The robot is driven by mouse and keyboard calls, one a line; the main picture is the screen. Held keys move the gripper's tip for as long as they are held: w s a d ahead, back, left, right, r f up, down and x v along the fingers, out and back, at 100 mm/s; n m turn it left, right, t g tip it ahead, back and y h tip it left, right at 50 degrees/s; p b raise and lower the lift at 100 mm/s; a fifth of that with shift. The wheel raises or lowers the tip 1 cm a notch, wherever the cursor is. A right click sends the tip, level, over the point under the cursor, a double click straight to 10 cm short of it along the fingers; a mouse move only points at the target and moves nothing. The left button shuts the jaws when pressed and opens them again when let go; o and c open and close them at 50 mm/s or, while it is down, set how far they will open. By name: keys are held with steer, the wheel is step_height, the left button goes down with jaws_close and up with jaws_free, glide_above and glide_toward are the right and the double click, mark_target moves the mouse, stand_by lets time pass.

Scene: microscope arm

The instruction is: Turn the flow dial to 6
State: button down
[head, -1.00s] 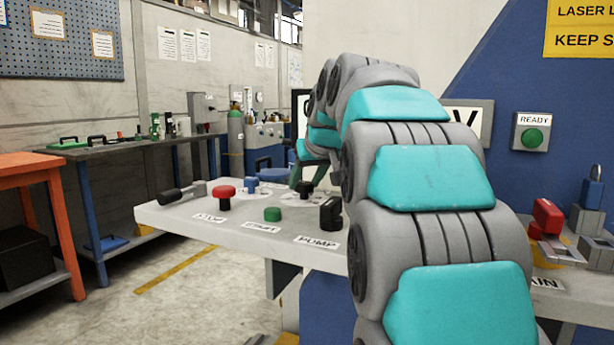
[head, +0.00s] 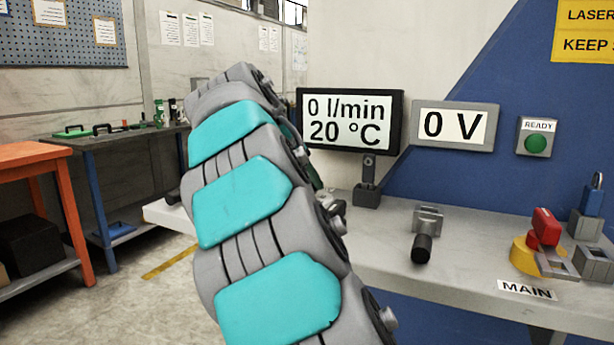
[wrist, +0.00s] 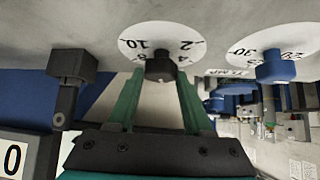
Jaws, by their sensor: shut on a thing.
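In the wrist view the white flow dial disc (wrist: 150,40) shows upside down, with a black knob (wrist: 160,66) at its middle. Figures 10 and 2 can be read, and others are partly covered. My gripper (wrist: 160,74) has its two green fingers on either side of the knob and is shut on it. The knob's pointer setting cannot be made out. A screen (head: 350,120) in the head view reads 0 l/min and 20 °C. My arm hides the dial and gripper there.
A blue-knobbed temperature dial (wrist: 275,67) is close beside my gripper in the wrist view. A black-handled lever (head: 424,240) and a red part (head: 545,226) stand on the bench (head: 460,275). A voltage display (head: 455,125) reads 0 V.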

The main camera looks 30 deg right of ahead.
steer(key=shift+w+m+g, duration=0.1)
steer(key=shift+m+g, duration=0.3)
steer(key=shift+m, duration=0.2)
steer(key=shift+c, duration=1.5)
jaws_free()
steer(key=v, duration=0.6)
steer(key=shift+w+a, duration=0.1)
steer(key=shift+a, duration=0.15)
steer(key=shift+v, duration=0.8)
steer(key=shift+a, duration=0.1)
